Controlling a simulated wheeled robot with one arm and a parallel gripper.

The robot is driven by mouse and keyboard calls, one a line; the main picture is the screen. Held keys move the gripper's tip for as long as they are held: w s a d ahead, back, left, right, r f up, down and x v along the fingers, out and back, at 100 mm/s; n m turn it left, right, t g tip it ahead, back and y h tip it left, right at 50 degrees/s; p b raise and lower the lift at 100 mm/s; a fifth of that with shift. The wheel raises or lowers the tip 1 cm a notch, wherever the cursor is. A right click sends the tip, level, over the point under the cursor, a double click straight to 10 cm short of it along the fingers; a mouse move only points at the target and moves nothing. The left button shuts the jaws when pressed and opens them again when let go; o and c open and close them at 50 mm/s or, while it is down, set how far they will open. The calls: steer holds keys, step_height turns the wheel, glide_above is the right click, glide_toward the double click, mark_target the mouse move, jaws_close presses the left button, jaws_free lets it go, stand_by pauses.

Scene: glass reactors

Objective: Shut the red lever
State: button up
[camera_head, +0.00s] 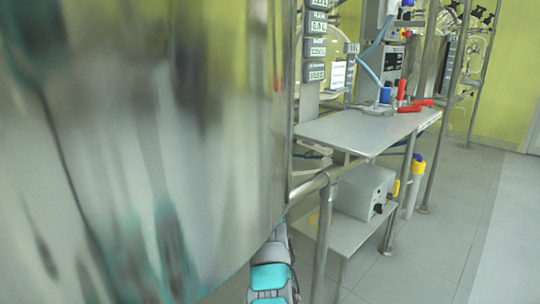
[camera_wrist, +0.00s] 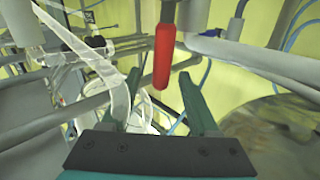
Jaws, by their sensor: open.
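A red lever (camera_wrist: 165,55) hangs down nearly vertical from a grey pipe fitting in the wrist view. My gripper (camera_wrist: 160,76) is open, with one teal finger to the left of the lever and one to the right. The lever's lower end appears between the fingertips, with a visible gap on both sides. I cannot tell how deep it sits between them. In the head view my gripper is hidden behind a large shiny metal vessel (camera_head: 140,150). Red handles (camera_head: 410,108) show over the far bench there; I cannot tell if one is this lever.
Grey pipes (camera_wrist: 265,62) cross behind and right of the lever. Clear tubing (camera_wrist: 110,75) and a metal bar (camera_wrist: 55,120) lie left of my gripper. In the head view, a steel bench (camera_head: 360,130) holds a grey box (camera_head: 362,190) on its lower shelf. Floor is free at right.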

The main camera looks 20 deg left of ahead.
steer(key=x, duration=0.2)
steer(key=shift+w+r+p, duration=0.1)
steer(key=shift+w+p, duration=0.25)
steer(key=shift+p, duration=0.05)
steer(key=shift+a+p+x, duration=0.2)
steer(key=shift+p+x, duration=0.6)
steer(key=shift+x, duration=1.3)
jaws_close()
